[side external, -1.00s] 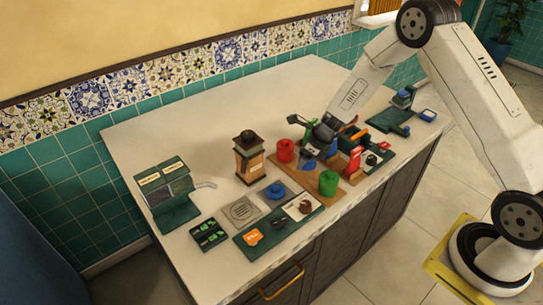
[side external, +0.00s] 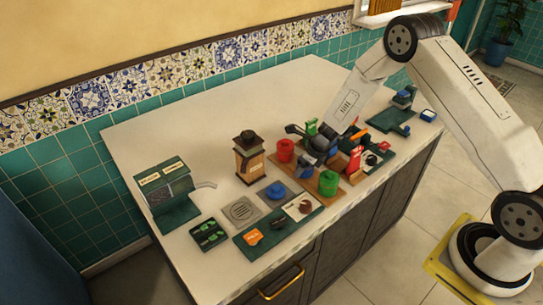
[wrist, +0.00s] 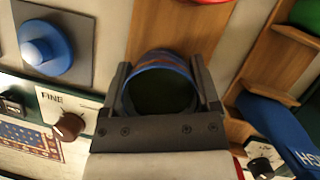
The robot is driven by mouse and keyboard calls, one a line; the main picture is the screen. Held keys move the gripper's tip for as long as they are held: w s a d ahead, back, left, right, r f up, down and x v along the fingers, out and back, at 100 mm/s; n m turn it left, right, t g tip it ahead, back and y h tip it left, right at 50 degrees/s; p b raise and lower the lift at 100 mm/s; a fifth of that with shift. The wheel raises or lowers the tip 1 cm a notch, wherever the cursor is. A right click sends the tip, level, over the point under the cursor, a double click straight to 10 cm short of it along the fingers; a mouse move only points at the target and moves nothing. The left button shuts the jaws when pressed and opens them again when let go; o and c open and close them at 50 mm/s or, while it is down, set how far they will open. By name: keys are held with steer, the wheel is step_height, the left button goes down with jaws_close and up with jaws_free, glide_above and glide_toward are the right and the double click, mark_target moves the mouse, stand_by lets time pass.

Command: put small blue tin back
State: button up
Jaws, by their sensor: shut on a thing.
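The small blue tin (wrist: 160,68) is between the two fingers of my gripper (wrist: 165,95) in the wrist view, with its blue rim and dark inside facing the camera. My gripper is shut on it. In the side external view my gripper (side external: 316,148) is low over the wooden tray (side external: 277,176), with blue (side external: 308,163) showing below it. I cannot tell whether the tin touches the tray. A red tin (side external: 285,150) stands on the tray to the left, and a green tin (side external: 328,183) stands at its front right.
A red upright object (side external: 354,158) is close on the right. The back of the counter (side external: 215,125) is clear.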

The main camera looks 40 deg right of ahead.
steer(key=shift+f, duration=0.2)
steer(key=o, duration=1.3)
steer(key=shift+c, duration=0.2)
steer(key=shift+r, duration=0.1)
steer(key=v, duration=1.2)
steer(key=shift+s+r, duration=0.1)
steer(key=shift+a, duration=0.1)
